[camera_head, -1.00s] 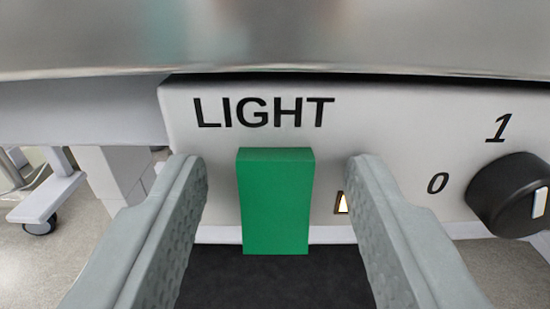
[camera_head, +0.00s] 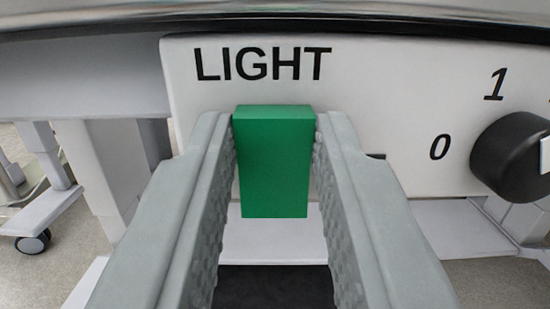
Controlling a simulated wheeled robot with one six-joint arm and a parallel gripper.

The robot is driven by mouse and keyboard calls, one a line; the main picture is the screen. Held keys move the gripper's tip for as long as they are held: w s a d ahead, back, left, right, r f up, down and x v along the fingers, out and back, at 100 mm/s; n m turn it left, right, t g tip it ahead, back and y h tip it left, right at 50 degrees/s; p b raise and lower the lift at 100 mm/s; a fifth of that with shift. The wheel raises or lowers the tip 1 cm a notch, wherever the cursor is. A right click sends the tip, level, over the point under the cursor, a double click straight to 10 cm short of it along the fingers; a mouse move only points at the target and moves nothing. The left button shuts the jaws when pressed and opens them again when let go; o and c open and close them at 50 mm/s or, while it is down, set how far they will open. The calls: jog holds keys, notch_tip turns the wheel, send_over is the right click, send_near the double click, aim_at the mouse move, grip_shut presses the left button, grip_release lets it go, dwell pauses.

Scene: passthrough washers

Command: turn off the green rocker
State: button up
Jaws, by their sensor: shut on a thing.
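The green rocker (camera_head: 274,165) is a block on the white panel, just below the black word LIGHT. My gripper (camera_head: 275,140) has one grey textured finger on each side of the rocker. The fingers are shut on its left and right sides, near its upper part. The rocker's front and top faces show between the fingers. Its back and side faces are hidden.
A black knob (camera_head: 512,155) with marks 0 and 1 sits on the white panel (camera_head: 400,90) at the right. A metal edge (camera_head: 275,15) runs above the panel. A wheeled stand (camera_head: 40,190) is at the left. Grey floor shows at both lower sides.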

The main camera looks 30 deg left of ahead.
jog(key=shift+f+t+y, duration=0.3)
jog(key=shift+t+y, duration=0.1)
jog(key=shift+t, duration=0.3)
jog(key=o, duration=1)
jog(key=shift+s, duration=0.1)
jog(key=v, duration=1.7)
jog(key=shift+s+d+f, duration=0.1)
jog(key=shift+s, duration=0.05)
